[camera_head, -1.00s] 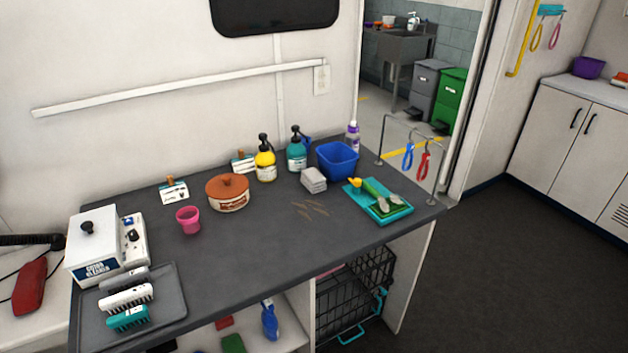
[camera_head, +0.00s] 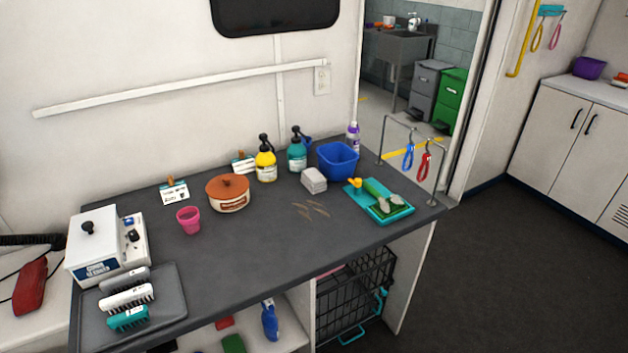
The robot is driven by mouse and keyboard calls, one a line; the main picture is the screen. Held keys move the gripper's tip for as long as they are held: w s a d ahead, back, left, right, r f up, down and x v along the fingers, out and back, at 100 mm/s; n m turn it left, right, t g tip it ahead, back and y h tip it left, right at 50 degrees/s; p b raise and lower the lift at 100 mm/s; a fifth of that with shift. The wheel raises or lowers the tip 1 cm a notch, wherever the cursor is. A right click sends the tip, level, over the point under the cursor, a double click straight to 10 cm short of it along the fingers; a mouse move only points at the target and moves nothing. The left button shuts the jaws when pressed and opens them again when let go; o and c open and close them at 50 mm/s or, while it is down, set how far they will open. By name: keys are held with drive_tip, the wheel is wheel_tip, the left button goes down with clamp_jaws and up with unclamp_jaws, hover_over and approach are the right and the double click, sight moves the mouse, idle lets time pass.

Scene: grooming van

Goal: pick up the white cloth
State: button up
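A folded, pale grey-white cloth (camera_head: 314,180) lies in a small stack on the dark grey tabletop (camera_head: 260,250). It sits in front of the blue tub (camera_head: 338,161) and left of the teal tray (camera_head: 379,203). No other white cloth shows. My gripper is not in this view, so its place and state are hidden.
A yellow pump bottle (camera_head: 265,162) and a teal pump bottle (camera_head: 297,153) stand behind the cloth. Brown strands (camera_head: 312,210) lie in front. The front middle of the tabletop is clear.

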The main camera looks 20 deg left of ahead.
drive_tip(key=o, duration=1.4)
